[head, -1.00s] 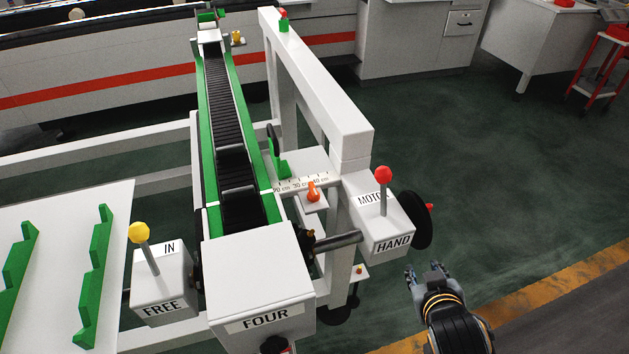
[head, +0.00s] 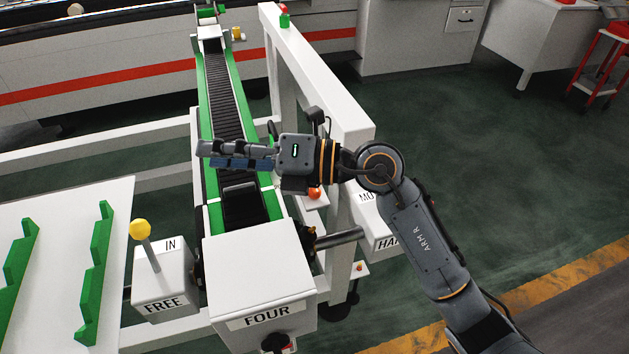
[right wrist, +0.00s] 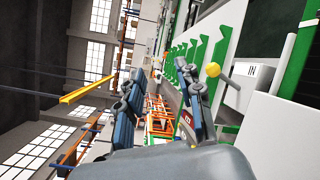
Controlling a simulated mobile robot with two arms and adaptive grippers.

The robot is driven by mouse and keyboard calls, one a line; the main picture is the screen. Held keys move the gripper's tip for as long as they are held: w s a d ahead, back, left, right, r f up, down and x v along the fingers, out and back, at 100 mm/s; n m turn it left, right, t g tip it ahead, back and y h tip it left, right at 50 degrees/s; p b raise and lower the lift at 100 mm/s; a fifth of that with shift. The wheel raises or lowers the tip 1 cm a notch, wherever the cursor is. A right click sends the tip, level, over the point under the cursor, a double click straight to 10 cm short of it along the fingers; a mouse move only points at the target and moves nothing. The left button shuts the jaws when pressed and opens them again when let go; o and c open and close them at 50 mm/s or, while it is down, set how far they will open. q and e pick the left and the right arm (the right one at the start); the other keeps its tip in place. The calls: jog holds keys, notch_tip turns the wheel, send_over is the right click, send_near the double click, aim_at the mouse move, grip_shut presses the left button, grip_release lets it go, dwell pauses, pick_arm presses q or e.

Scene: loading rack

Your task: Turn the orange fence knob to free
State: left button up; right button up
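The orange knob (head: 314,193) sits on a small white block to the right of the conveyor's near end. Its upper part is hidden behind my right gripper and wrist. The ruler scale beside it is covered too. My right gripper (head: 206,154) hangs over the conveyor with its fingers pointing left, above and left of the knob and apart from it. In the right wrist view its two fingers (right wrist: 156,70) are spread with nothing between them. The knob does not show in that view. My left gripper is not in view.
A yellow-knobbed lever stands on the IN/FREE box (head: 165,285) at left. The white FOUR box (head: 262,270) is at the conveyor's near end. The MOTOR/HAND box (head: 378,222) is partly behind my arm. A white beam (head: 310,65) runs along the right.

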notch_tip(320, 180, down, 4)
jog(key=w+f+n+h, duration=0.1)
jog(key=w+h, duration=0.1)
jog(key=h, duration=0.2)
jog(key=m+t+h, duration=0.2)
jog(key=h, duration=1)
send_near(315, 190)
jog(key=p+x, duration=0.1)
jog(key=x, duration=0.2)
jog(key=w+p+x, duration=0.1)
jog(key=x, duration=0.2)
jog(key=p+x, duration=0.1)
jog(key=x, duration=0.2)
jog(key=shift+w+a, duration=0.1)
jog(key=shift+w, duration=0.3)
jog(key=shift+r, duration=0.1)
grip_shut()
